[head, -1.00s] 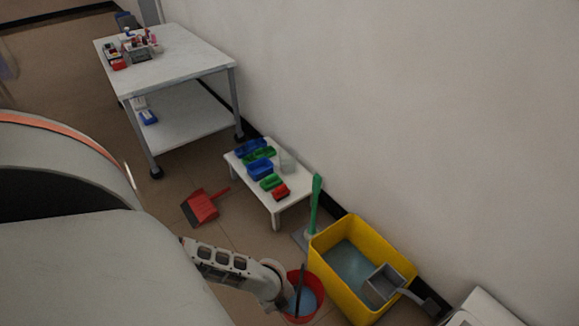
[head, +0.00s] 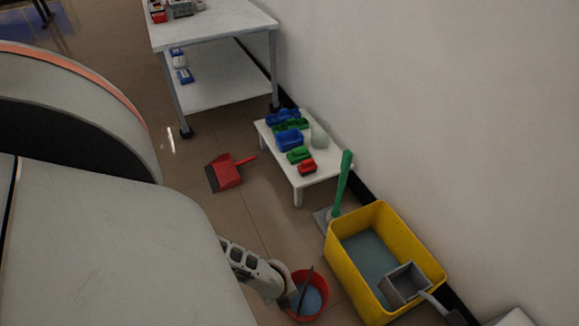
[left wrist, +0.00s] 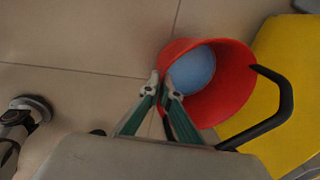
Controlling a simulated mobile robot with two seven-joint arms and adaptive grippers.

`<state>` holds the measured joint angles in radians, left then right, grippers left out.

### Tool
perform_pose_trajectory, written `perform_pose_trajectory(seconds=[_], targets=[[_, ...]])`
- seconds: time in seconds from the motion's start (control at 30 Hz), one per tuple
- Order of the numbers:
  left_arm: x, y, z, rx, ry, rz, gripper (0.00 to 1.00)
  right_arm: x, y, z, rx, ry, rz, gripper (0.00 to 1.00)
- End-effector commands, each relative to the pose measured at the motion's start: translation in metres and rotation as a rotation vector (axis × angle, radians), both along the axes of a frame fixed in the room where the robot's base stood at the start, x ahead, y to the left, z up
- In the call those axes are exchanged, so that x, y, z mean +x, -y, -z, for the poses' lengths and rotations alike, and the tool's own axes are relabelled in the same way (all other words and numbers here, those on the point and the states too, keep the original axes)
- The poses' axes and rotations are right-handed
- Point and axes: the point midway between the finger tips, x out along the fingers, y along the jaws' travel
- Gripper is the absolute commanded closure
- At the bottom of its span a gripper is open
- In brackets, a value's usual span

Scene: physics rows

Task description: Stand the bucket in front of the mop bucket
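The red bucket (head: 322,303) has blue contents and a dark handle. It stands roughly upright at the bottom of the head view, just left of the yellow mop bucket (head: 343,278), with a narrow gap. My left gripper (head: 287,299) is at its left side. In the left wrist view, the gripper's fingers (left wrist: 161,92) straddle the rim of the red bucket (left wrist: 232,88), closed on its wall. The yellow mop bucket (left wrist: 290,55) is on the right there. I cannot tell whether the red bucket touches the floor. My right gripper is not in view.
A grey wringer (head: 405,284) sits on the mop bucket, which stands by the wall. A green-handled tool (head: 343,180) stands behind it. A low white table (head: 318,176) holds small bins. A red dustpan (head: 226,174) lies on the floor. A larger table (head: 215,38) stands farther back.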

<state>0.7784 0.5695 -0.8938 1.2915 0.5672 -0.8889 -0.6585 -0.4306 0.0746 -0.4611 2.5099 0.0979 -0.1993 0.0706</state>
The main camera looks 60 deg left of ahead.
Motion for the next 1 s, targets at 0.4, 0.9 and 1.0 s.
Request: perform_pose_trajectory(seconds=[0.4, 0.9, 1.0], targets=[[0.003, 0.001, 0.005, -0.002, 0.005, -0.001, 1.0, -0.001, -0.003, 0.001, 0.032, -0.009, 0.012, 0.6], [0.003, 0.0, 0.001, 0.0, 0.005, 0.0, 0.79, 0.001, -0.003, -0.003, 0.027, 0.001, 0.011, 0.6], [0.005, 0.0, -0.012, -0.001, 0.011, 0.0, 0.79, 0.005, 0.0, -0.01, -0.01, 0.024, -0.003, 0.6]])
